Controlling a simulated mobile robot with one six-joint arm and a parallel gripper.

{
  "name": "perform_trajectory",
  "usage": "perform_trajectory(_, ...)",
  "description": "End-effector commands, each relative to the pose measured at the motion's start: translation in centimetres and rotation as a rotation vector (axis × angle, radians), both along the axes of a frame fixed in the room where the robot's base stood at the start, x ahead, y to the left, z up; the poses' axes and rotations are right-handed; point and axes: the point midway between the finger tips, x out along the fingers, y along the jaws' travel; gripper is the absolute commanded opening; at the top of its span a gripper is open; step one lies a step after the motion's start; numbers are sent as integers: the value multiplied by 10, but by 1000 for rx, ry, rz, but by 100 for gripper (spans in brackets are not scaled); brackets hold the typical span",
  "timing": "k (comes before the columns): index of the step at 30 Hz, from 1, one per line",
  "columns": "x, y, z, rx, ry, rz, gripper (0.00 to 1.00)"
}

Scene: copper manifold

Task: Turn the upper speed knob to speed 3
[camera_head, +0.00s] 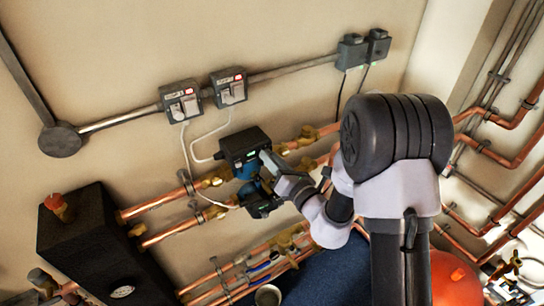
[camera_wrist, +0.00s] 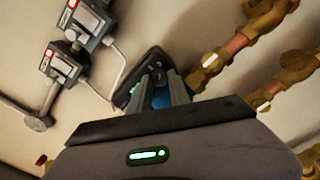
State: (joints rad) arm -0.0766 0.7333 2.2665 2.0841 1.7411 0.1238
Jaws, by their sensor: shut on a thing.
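The upper pump has a black control box (camera_head: 243,146) above a blue body, mounted on the upper copper pipe. My gripper (camera_head: 268,163) reaches in from the right, with its fingertips at the front of this box. In the wrist view, my gripper's fingers (camera_wrist: 162,86) close on the upper speed knob (camera_wrist: 155,71), a small dark part at the box's face. The fingers cover most of the knob, and its pointer and speed marks cannot be read. A lower black pump box (camera_head: 262,206) sits just below, partly behind my gripper.
Copper pipes (camera_head: 160,211) with brass valves run beside the pumps. Two grey switch boxes (camera_head: 181,101) (camera_head: 228,87) with white cables hang above. A black box with a gauge (camera_head: 122,291) stands at lower left. A blue tank (camera_head: 325,280) lies below my arm.

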Motion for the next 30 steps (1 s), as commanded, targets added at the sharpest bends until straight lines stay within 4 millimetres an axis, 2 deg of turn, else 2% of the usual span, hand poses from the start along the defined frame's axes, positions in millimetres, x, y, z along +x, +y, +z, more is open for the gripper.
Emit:
perform_trajectory(14,0,0,1,14,8,0,0)
perform_trajectory(15,0,0,1,14,8,0,25)
perform_trajectory(18,0,0,0,13,7,0,45)
perform_trajectory(27,0,0,0,12,8,0,45)
perform_trajectory(30,-6,-5,-1,12,10,0,45)
